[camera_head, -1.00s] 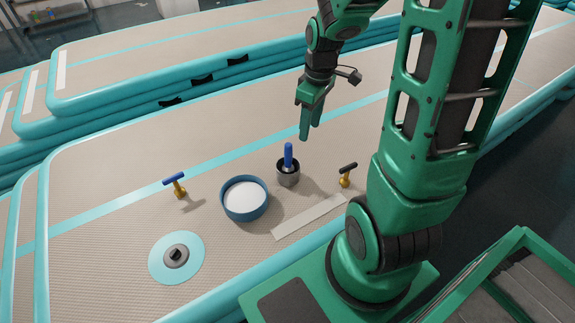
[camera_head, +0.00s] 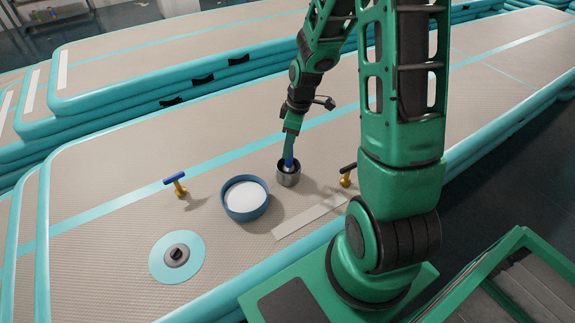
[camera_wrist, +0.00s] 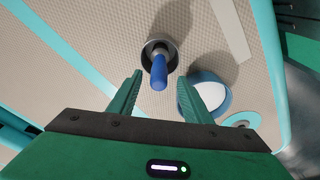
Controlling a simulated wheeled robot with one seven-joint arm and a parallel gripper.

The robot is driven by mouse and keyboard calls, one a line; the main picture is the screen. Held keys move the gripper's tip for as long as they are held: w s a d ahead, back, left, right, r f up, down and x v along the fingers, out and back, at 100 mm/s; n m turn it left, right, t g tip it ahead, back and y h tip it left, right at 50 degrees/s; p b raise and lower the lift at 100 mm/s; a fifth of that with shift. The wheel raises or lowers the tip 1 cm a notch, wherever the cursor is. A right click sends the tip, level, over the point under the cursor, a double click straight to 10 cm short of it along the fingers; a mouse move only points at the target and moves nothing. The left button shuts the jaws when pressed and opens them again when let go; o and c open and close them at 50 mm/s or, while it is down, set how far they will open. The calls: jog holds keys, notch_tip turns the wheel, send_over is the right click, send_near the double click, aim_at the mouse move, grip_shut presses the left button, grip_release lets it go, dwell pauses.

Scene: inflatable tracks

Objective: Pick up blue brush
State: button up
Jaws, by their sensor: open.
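The blue brush (camera_head: 288,160) stands upright in a small grey metal cup (camera_head: 288,178) on the beige track. Its lower part is hidden inside the cup. In the wrist view the brush's blue handle (camera_wrist: 159,72) points toward me, with the cup (camera_wrist: 158,50) around its base. My gripper (camera_head: 290,148) is right above the cup, at the brush's top, and partly covers it in the head view. In the wrist view my gripper (camera_wrist: 163,84) is open, one finger on each side of the handle's line, with nothing held.
A blue-rimmed round bowl with white contents (camera_head: 246,198) stands left of the cup. A gold-stemmed tool with a black handle (camera_head: 347,176) stands at right, and a blue-handled one (camera_head: 176,184) at left. A valve disc (camera_head: 176,258) lies front left.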

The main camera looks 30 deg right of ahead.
aim_at(289, 162)
jog(key=f, duration=0.4)
jog(key=shift+w+f, duration=0.2)
jog(key=shift+f, duration=0.2)
grip_shut()
